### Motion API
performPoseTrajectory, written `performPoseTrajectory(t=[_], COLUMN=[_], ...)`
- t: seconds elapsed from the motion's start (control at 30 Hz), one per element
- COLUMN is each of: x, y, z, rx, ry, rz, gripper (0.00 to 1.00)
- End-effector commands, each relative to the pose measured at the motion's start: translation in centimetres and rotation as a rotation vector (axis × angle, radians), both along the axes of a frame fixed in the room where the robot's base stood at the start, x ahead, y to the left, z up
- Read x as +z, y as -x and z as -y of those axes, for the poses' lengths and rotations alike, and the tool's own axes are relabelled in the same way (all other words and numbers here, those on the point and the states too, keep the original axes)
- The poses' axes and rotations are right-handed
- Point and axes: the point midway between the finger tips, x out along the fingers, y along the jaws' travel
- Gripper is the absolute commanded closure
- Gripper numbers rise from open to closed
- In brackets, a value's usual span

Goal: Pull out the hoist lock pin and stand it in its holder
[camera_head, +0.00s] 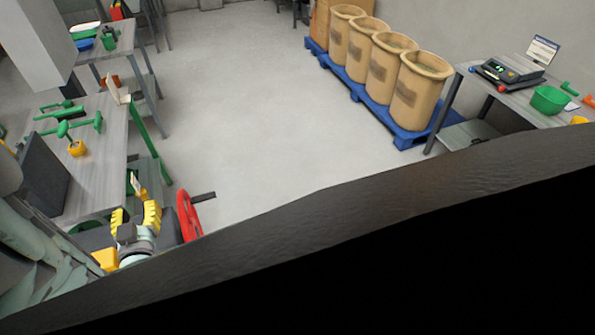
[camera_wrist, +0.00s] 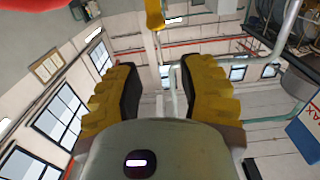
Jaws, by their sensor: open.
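My gripper (camera_head: 134,216) shows at the lower left of the head view, beside the left bench. Its yellow ribbed fingers are apart, and in the wrist view (camera_wrist: 157,88) nothing is held between them. I cannot pick out the hoist lock pin for certain. A green T-handled piece (camera_head: 66,130) is on the left bench, by a small yellow holder-like block (camera_head: 76,149); whether it stands in the block I cannot tell. A yellow part (camera_wrist: 155,15) hangs into the top of the wrist view, ahead of and clear of the fingers; I cannot tell what it is.
A red handwheel (camera_head: 188,215) is just right of my gripper. A dark panel (camera_head: 42,173) stands on the left bench (camera_head: 112,165). Several tan drums stand on a blue pallet (camera_head: 408,138). The middle floor is clear.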

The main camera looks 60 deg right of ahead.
Motion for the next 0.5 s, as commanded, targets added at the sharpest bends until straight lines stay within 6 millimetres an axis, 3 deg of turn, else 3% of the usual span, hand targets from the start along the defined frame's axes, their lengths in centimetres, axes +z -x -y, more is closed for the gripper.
performPoseTrajectory(t=[0.5], x=[0.2], y=[2.3], z=[-1.7], rx=[0.008], ry=[0.006], rz=[0.002], gripper=[0.61])
